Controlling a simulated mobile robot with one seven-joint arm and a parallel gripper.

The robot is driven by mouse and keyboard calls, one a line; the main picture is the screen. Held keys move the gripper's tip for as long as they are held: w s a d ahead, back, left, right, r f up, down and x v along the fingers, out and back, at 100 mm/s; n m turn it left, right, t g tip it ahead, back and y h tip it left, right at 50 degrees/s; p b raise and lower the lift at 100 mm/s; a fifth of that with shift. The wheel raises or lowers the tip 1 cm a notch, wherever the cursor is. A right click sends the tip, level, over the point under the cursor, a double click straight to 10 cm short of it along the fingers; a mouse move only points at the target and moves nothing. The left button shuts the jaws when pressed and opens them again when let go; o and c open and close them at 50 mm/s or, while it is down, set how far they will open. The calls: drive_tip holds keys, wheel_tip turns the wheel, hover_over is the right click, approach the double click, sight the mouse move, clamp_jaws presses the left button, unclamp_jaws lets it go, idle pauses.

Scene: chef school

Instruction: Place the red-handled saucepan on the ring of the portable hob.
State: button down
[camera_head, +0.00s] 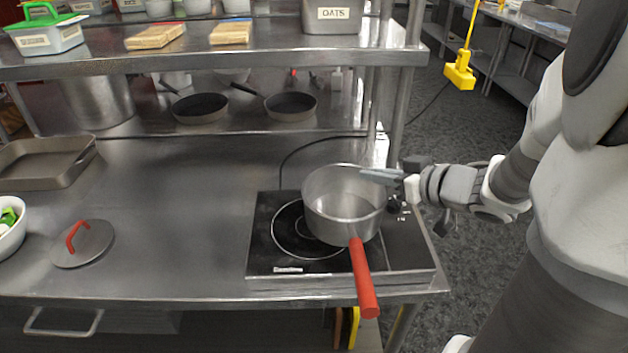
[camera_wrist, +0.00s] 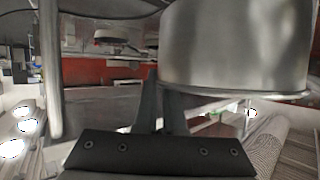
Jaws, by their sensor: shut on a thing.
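The steel saucepan (camera_head: 335,208) with the red handle (camera_head: 363,278) is over the portable hob (camera_head: 400,265). It sits right of the middle of the ring (camera_head: 283,238), covering the ring's right part. Its handle points toward the table's front edge. I cannot tell whether its base touches the hob. My gripper (camera_head: 383,174) comes from the right and is shut on the saucepan's rim at its right far side. In the wrist view the saucepan wall (camera_wrist: 235,45) fills the upper right, beside my gripper's fingers (camera_wrist: 162,105); their contact is partly hidden.
A red-handled lid (camera_head: 90,245) lies on the table at left, near a white bowl (camera_head: 10,235) and a baking tray (camera_head: 40,168). Shelves (camera_head: 200,62) rise behind, with frying pans (camera_head: 200,108) below. A dark cable runs behind the hob.

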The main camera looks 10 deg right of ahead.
sight(379, 199)
drive_tip(key=b+x, duration=0.1)
drive_tip(key=x, duration=0.4)
drive_tip(key=f+b+x, duration=0.1)
drive_tip(key=x, duration=0.4)
drive_tip(key=shift+w+f+b, duration=0.1)
drive_tip(key=shift+f+b, duration=0.25)
wheel_tip(379, 199, down, 4)
drive_tip(key=shift+f+b, duration=0.1)
drive_tip(key=shift+b, duration=0.8)
drive_tip(key=c, duration=1)
unclamp_jaws()
drive_tip(key=shift+d, duration=0.1)
drive_tip(key=p+v, duration=0.3)
drive_tip(key=v, duration=0.9)
